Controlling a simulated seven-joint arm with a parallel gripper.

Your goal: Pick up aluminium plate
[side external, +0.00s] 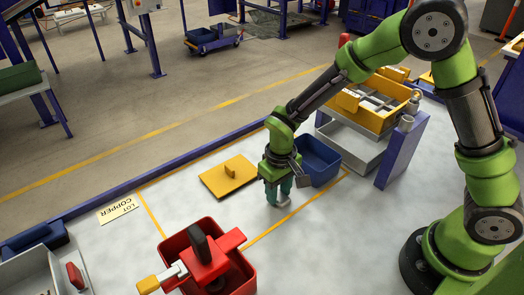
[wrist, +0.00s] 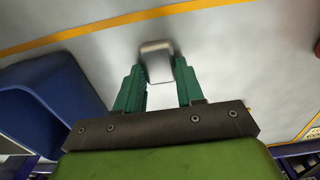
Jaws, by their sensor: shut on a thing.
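The aluminium plate (wrist: 157,62) is a small silvery piece with rounded corners. It sits between the two green fingers of my gripper (wrist: 160,80) in the wrist view, and the fingers are shut on it. In the side view my gripper (side external: 279,192) points down at the pale table top, and the plate (side external: 283,201) shows as a light grey piece at the fingertips. I cannot tell whether the plate still touches the table.
A blue bin (side external: 317,160) stands close behind my gripper. A yellow board with a knob (side external: 230,176) lies to the left. A red box with a red and black device (side external: 207,262) stands at the front. A "LOT COPPER" label (side external: 118,209) lies left.

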